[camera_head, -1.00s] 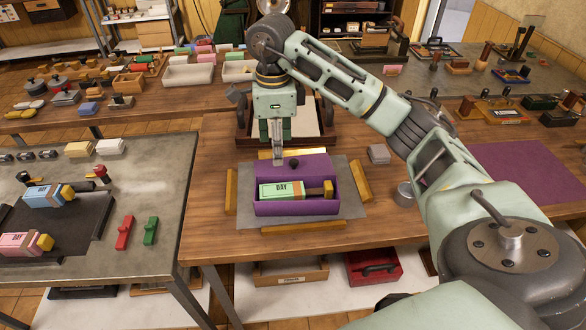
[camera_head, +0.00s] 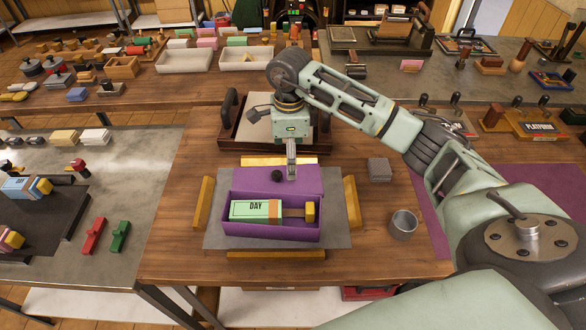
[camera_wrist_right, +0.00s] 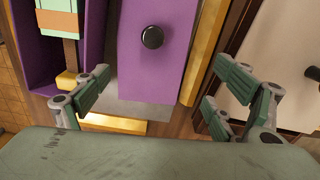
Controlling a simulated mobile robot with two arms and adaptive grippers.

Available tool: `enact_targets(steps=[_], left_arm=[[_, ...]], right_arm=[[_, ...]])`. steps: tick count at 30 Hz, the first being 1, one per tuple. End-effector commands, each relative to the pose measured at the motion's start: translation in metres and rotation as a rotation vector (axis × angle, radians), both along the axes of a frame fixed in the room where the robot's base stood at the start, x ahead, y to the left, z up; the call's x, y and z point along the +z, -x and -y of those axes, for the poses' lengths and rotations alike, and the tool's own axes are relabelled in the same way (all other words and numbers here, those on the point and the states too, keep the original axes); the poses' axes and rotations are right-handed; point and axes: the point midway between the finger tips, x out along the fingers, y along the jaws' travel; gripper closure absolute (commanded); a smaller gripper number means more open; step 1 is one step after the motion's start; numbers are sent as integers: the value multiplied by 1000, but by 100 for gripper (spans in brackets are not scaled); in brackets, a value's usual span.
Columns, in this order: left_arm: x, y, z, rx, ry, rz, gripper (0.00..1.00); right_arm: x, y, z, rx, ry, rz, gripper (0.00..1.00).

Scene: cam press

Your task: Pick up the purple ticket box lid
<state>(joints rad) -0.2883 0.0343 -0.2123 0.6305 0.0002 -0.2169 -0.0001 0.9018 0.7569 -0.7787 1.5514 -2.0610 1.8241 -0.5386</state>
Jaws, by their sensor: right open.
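The purple ticket box lid (camera_head: 252,181) lies on the far side of the purple box (camera_head: 272,233), with a round black knob (camera_head: 277,176) on top. The open box holds a green "DAY" ticket stamp (camera_head: 252,210) with a wooden handle and a yellow end. My right gripper (camera_head: 291,174) points down over the lid, just right of the knob in the head view. In the right wrist view the lid (camera_wrist_right: 146,80) and knob show between the spread, empty fingers of the gripper (camera_wrist_right: 163,92). Finger height above the lid is hard to judge. My left gripper is out of view.
A grey mat (camera_head: 337,237) lies under the box, with yellow bars (camera_head: 352,202) around it. A metal cup (camera_head: 403,225) and a grey block (camera_head: 379,170) stand to the right. A dark-framed tray (camera_head: 230,128) stands behind the lid.

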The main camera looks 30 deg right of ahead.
Motion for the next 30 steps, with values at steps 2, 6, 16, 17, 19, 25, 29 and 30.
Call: enact_targets(steps=[2, 6, 16, 17, 19, 25, 29, 30], left_arm=[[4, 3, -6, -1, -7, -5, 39], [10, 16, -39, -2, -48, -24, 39], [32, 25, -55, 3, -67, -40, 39], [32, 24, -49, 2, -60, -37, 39], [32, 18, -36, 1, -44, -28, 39], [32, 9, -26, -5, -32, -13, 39], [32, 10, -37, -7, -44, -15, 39], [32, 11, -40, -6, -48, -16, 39]], right_arm=[[-8, 1, -1, 2, -1, -3, 12], [-22, 2, -1, 1, -1, -3, 12], [-67, 3, -1, -1, -1, -2, 12], [-69, 3, -1, 0, -1, -2, 12], [-72, 3, -1, 0, 0, -1, 12], [-73, 3, -1, 1, -1, 0, 13], [-73, 3, -1, 1, 0, 0, 25], [-73, 3, -1, 1, 0, 0, 28]])
